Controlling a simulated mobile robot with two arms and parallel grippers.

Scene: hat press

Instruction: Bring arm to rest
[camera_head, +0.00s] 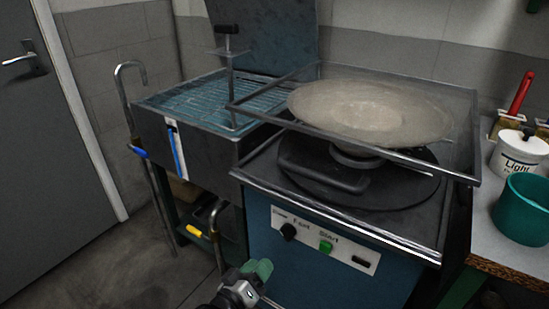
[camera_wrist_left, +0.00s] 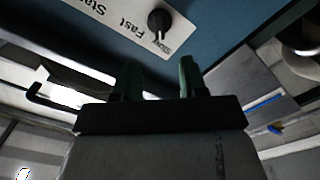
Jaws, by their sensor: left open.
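My left gripper (camera_head: 256,272) is at the bottom of the head view, low in front of the blue machine (camera_head: 318,277). Its green fingers stand apart and hold nothing; they also show in the left wrist view (camera_wrist_left: 160,80). Above them in the wrist view is the machine's control panel with a black knob (camera_wrist_left: 159,20). In the head view the panel (camera_head: 310,236) has a black knob (camera_head: 288,231) and a green button (camera_head: 326,246). The gripper is apart from the panel, as far as I can tell. My right gripper is in neither view.
A metal frame (camera_head: 457,175) surrounds a pale round plate (camera_head: 365,111) on the machine. A blue-topped box (camera_head: 190,150) and a bent metal pipe (camera_head: 132,95) stand left. A teal pot (camera_head: 522,212) and white bucket (camera_head: 517,155) stand right. Open floor (camera_head: 110,265) lies left.

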